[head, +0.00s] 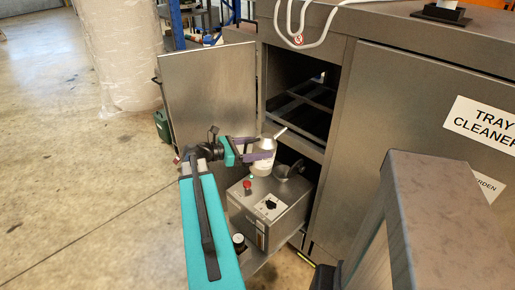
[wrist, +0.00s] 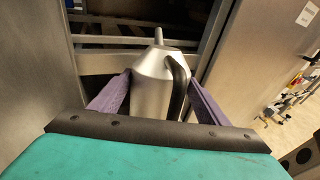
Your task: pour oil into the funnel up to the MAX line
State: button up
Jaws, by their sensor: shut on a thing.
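My gripper (head: 266,149) is shut on a pale metallic oil can (head: 264,162), its purple fingers on both sides of the can body. In the wrist view the can (wrist: 152,88) stands between the fingers, with a black handle at its right and a narrow spout at the top. The can looks roughly upright. In the head view its long thin spout points up and right. A dark funnel (head: 284,172) sits on the top of a metal unit (head: 262,192), right of and slightly below the can. No MAX line is readable. Whether the can touches the unit cannot be told.
The metal unit has a red knob (head: 247,184) and a black dial. The open cabinet door (head: 208,100) is behind left, the tray cleaner's panel (head: 425,110) right. Floor at left is clear.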

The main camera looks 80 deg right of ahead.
jog(key=shift+a+r+t+p, duration=0.1)
jog(key=shift+t+p, duration=0.2)
jog(key=shift+w+a+f+t+y+p, duration=0.15)
jog(key=shift+w+f+t+y+p, duration=0.05)
jog(key=shift+t+y+p, duration=0.25)
jog(key=shift+w+a+f+t+y+p, duration=0.1)
jog(key=shift+w+f+t+y+p, duration=0.05)
jog(key=shift+t+y+p, duration=0.3)
jog(key=shift+f+b, duration=0.65)
jog(key=shift+b, duration=0.05)
jog(key=shift+r, duration=0.1)
jog(key=shift+w+r+n+t+y+p, duration=0.1)
jog(key=shift+r+n+t+y+p, duration=0.3)
jog(key=shift+p, duration=1.05)
jog(key=shift+t+y+p, duration=0.5)
jog(key=shift+t+p, duration=0.1)
jog(key=shift+p, duration=1.15)
dwell(1.4)
jog(key=shift+t+p, duration=0.3)
jog(key=shift+p, duration=0.65)
dwell(0.5)
